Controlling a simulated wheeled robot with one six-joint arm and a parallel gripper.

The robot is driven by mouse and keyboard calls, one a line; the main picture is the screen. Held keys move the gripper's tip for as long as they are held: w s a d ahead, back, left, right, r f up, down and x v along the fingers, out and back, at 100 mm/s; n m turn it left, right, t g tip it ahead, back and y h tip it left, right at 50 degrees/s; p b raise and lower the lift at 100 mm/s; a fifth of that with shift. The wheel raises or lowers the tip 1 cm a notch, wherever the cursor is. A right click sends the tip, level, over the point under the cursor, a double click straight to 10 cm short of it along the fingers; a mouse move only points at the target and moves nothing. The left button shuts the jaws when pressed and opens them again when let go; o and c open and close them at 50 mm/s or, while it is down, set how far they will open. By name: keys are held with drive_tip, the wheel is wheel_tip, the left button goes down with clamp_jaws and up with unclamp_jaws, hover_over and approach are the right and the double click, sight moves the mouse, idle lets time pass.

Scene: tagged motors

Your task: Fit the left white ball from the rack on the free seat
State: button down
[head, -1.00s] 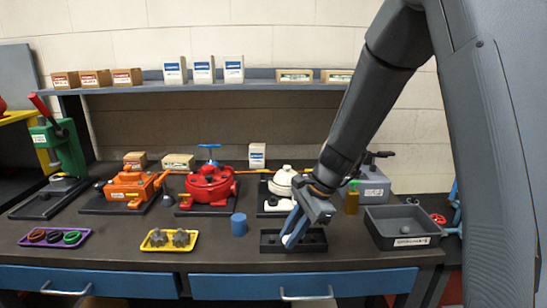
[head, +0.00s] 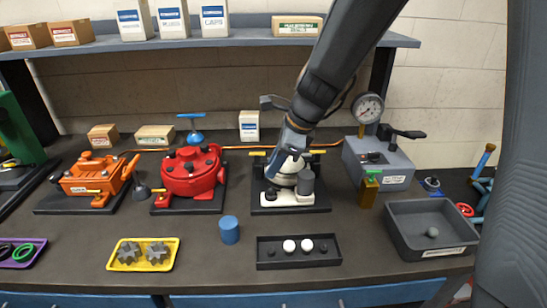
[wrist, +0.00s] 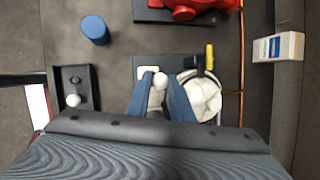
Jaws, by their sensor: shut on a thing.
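My gripper (wrist: 165,95) is shut on a white ball (wrist: 160,81), which shows between the blue fingertips in the wrist view. The gripper is over the white machine (head: 290,198) on its black base, and it hides part of that machine in the head view. The white round body (wrist: 203,100) lies just right of the fingers in the wrist view. I cannot make out the free seat; the fingers may cover it.
A blue cylinder (head: 229,230) stands left of the rack. A red machine (head: 190,172) is left of the white one. A grey tray (head: 462,239) and a grey box with a gauge (head: 378,165) are to the right. A yellow tray (head: 120,263) holds two gears.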

sight(273, 191)
drive_tip(key=shift+f+b, duration=2.35)
drive_tip(key=shift+b, duration=0.2)
drive_tip(key=shift+a+p, duration=0.1)
drive_tip(key=shift+p, duration=0.4)
drive_tip(key=shift+f+b, duration=0.35)
drive_tip(key=shift+f, duration=0.15)
drive_tip(key=c, duration=1.5)
unclamp_jaws()
drive_tip(key=shift+r, duration=0.1)
wheel_tip(273, 191, up, 6)
drive_tip(key=p, duration=0.6)
drive_tip(key=shift+p, duration=0.4)
